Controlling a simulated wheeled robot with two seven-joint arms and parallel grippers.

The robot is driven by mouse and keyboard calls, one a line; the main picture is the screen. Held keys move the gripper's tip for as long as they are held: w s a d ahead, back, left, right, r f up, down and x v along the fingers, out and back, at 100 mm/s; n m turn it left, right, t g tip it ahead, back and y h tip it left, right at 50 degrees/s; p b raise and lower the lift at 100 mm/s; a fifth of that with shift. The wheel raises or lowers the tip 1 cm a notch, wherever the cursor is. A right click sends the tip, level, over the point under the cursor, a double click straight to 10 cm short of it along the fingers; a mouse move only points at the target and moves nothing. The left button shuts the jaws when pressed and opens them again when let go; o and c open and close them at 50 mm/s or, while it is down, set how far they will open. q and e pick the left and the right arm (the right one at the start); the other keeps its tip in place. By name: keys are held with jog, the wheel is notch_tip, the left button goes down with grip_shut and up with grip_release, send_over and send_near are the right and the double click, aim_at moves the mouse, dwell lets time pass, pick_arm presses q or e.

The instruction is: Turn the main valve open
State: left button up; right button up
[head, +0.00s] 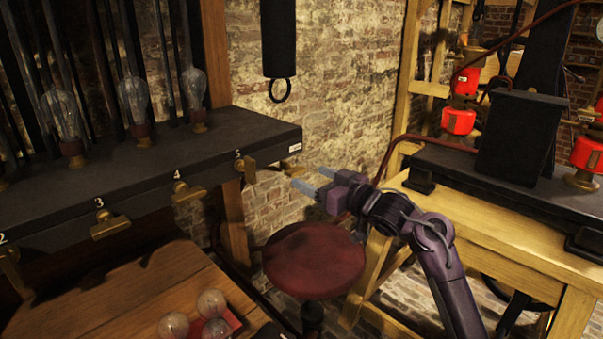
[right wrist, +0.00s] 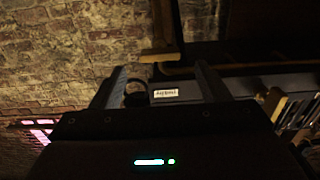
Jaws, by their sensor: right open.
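The main valve (head: 290,167) is a small brass fitting at the right end of the black rack, just below a white label. In the right wrist view a brass bar (right wrist: 160,55) lies across, a little beyond the white label (right wrist: 166,93); I take it for the valve's handle. My right gripper (head: 311,180) is open and empty, just right of the valve. It also shows in the right wrist view (right wrist: 159,78), with its fingers spread on either side of the label. I cannot tell whether a finger touches the valve. My left gripper is not in view.
The black rack (head: 150,165) carries glass bulbs (head: 134,98) and numbered brass levers (head: 109,224). A red stool (head: 312,258) stands below my right gripper. Glass globes (head: 211,303) lie on the wooden table at lower left. A wooden bench (head: 500,245) stands at right.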

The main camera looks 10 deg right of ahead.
aim_at(300, 172)
jog(key=shift+x, duration=2.4)
jog(key=c, duration=1)
